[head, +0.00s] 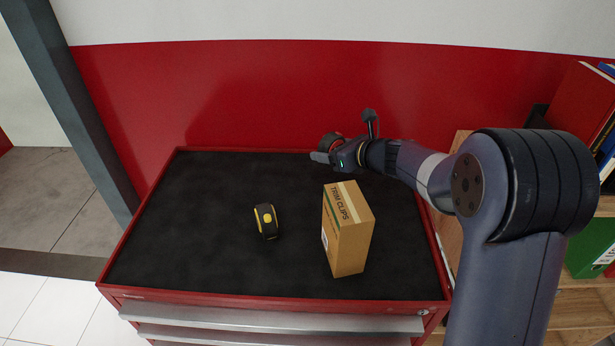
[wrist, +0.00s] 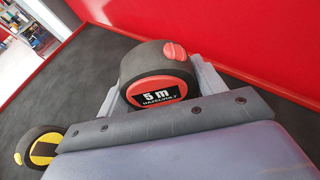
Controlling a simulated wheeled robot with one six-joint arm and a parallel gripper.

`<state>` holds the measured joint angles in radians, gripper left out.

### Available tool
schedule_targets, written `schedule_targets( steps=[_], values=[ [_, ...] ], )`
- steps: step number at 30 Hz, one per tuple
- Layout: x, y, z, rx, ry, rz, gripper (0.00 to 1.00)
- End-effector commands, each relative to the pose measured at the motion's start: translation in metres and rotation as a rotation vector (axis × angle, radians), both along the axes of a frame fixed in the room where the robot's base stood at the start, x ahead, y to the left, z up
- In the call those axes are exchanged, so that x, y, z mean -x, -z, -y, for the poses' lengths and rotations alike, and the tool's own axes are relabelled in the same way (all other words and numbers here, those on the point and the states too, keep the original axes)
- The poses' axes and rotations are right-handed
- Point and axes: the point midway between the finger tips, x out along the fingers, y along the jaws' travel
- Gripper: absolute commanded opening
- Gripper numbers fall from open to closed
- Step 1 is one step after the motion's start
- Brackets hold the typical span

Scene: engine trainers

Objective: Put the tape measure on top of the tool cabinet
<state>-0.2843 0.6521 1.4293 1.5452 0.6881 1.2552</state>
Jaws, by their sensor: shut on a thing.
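My gripper (head: 322,155) is at the back edge of the tool cabinet (head: 200,262), towards its right side. It is shut on a black and red tape measure (head: 331,142), marked "5 m". In the wrist view the tape measure (wrist: 158,78) sits between the two grey fingers of my gripper (wrist: 160,85). I cannot tell whether it touches the cabinet's dark top mat. A second, black and yellow tape measure (head: 266,221) stands on the middle of the mat. It also shows in the wrist view (wrist: 40,148) at the lower left.
A cardboard box (head: 347,228) labelled "TRIM CLIPS" stands on the mat at right of centre. The mat's left side and front are clear. A red wall (head: 230,100) rises behind the cabinet. A wooden shelf (head: 580,290) with binders stands at the right.

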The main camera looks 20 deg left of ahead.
Motion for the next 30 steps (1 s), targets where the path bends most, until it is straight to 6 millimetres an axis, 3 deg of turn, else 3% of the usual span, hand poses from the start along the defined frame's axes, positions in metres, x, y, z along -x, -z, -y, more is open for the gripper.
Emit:
schedule_targets(
  steps=[13, 26, 27, 30],
  values=[
    [0.0, 0.056, 0.0, -0.001, 0.0, -0.002, 0.35],
    [0.0, 0.064, 0.0, -0.001, 0.0, 0.002, 0.35],
    [0.0, 0.064, 0.0, 0.0, 0.0, 0.001, 0.67],
    [0.0, 0.063, 0.0, 0.0, 0.0, 0.001, 0.75]
  ],
)
